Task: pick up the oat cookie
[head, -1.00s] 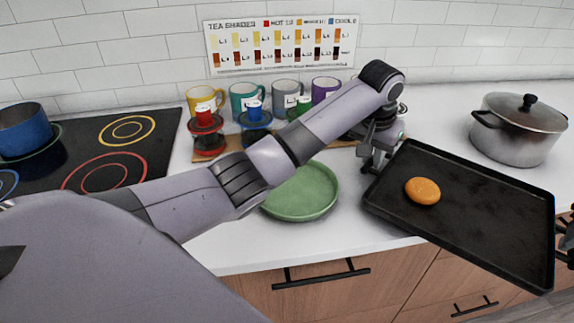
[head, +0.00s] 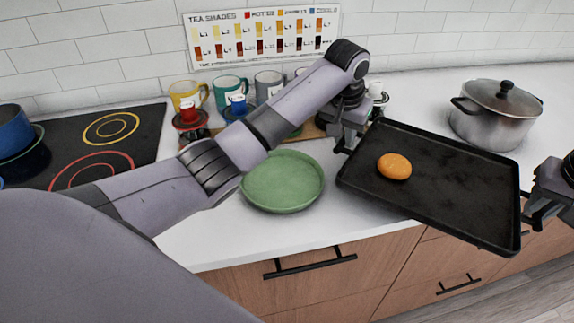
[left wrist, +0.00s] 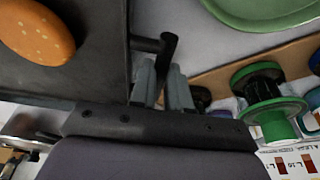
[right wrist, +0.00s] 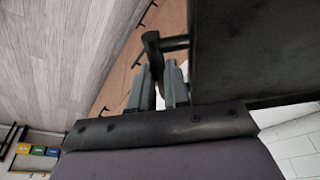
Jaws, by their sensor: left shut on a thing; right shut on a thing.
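The oat cookie (head: 394,167) is a round orange-brown piece lying on the left part of a black baking tray (head: 450,190). It also shows at the upper left of the left wrist view (left wrist: 36,30). My left gripper (head: 345,140) is shut on the tray's handle at its left end, and the handle shows between the fingers in the left wrist view (left wrist: 165,55). My right gripper (head: 530,212) is shut on the handle at the tray's right end, also seen in the right wrist view (right wrist: 158,60). Neither gripper touches the cookie. The tray is held over the counter's front edge.
A green plate (head: 283,182) lies on the counter left of the tray. A lidded steel pot (head: 495,115) stands behind the tray on the right. Several mugs (head: 232,92) and coloured spools line the back. A stove (head: 95,150) with a blue pot is at the left.

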